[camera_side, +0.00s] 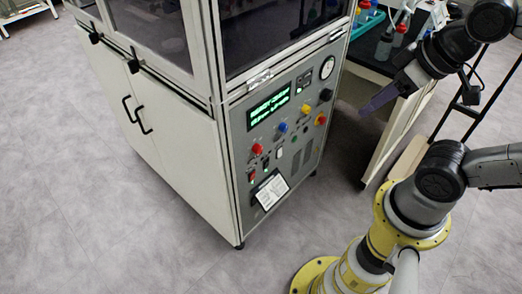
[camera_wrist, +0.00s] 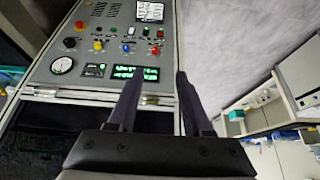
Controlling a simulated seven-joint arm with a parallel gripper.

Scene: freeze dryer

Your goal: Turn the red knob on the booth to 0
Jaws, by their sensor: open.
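The red knob (camera_side: 257,149) is on the grey front panel of the booth (camera_side: 228,170), below the left part of the green-lit display. In the wrist view the panel appears turned over, and the red knob (camera_wrist: 155,50) shows beyond the fingertips, beside the display. I cannot read its pointer or scale marks. My gripper (camera_side: 368,110) is to the right of the panel in the side view, apart from it and empty. Its two dark fingers stand apart in the wrist view (camera_wrist: 158,76). Nothing hides the knob in either view.
A blue knob (camera_side: 283,127), a yellow knob (camera_side: 305,110) and a red-and-yellow button (camera_side: 320,119) share the panel with a gauge (camera_side: 327,67). A white label (camera_side: 271,190) sits low. A bench with bottles (camera_side: 384,45) stands at right. Floor before the panel is clear.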

